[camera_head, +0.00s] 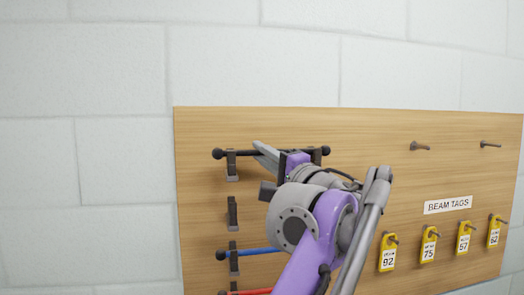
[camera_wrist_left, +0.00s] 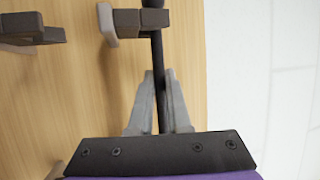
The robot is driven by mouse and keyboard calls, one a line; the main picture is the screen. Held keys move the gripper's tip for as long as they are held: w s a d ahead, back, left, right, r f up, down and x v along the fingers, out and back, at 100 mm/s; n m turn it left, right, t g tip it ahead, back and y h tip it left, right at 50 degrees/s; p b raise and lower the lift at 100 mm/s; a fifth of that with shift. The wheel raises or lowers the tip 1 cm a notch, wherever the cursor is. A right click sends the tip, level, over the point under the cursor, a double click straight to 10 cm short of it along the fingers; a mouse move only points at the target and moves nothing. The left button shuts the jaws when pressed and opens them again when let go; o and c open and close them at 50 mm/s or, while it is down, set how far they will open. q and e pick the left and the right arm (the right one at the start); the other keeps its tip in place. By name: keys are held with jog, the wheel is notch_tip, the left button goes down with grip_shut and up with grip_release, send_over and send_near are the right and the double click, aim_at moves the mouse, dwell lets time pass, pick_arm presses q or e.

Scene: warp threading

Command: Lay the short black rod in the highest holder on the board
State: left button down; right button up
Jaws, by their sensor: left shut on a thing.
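The short black rod (camera_head: 243,153) is level at the top left of the board (camera_head: 350,130), with a round knob at each end. It is at the height of the highest holder (camera_head: 232,171), a dark bracket. I cannot tell whether it rests fully in it. My left gripper (camera_head: 264,154) is shut on the rod near its middle, and its arm hides part of the rod and the right bracket. In the left wrist view the rod (camera_wrist_left: 157,60) runs between the fingertips (camera_wrist_left: 160,85) and meets the dark bracket (camera_wrist_left: 140,19). My right gripper is out of view.
Below is an empty-looking holder (camera_head: 232,213), then a blue rod (camera_head: 260,251) and a red rod (camera_head: 250,292) in lower holders. Bare pegs (camera_head: 420,146) and several yellow tags (camera_head: 388,255) under a "BEAM TAGS" label (camera_head: 448,205) are on the right.

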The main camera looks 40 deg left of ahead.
pick_arm(q)
jog(key=shift+f, duration=0.2)
dwell(0.5)
jog(key=c, duration=0.8)
grip_release()
